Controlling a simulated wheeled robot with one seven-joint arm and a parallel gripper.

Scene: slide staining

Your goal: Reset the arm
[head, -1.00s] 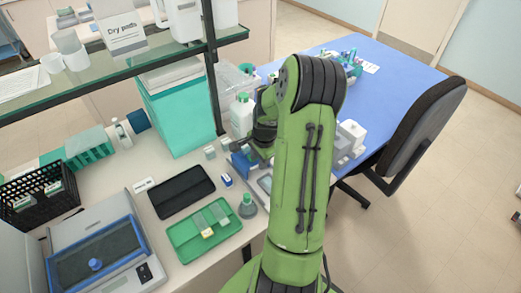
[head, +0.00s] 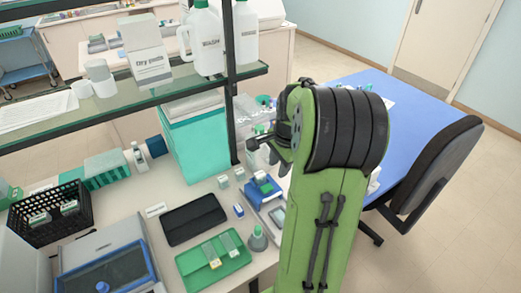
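My green arm rises at the right of the bench in the head view, bent at a dark ribbed joint. Part of my gripper (head: 262,145) shows as a dark shape at the left of that joint, above the back of the bench. The arm hides most of it, and its fingertips cannot be made out. I cannot tell whether it is open or holds anything.
A green tray (head: 190,268) with slides, a black case (head: 193,220), a conical grey-green bottle (head: 258,239) and a blue-lidded device (head: 110,275) are on the bench. A glass shelf (head: 130,93) overhangs it. A blue table (head: 415,118) and a chair (head: 440,165) stand at the right.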

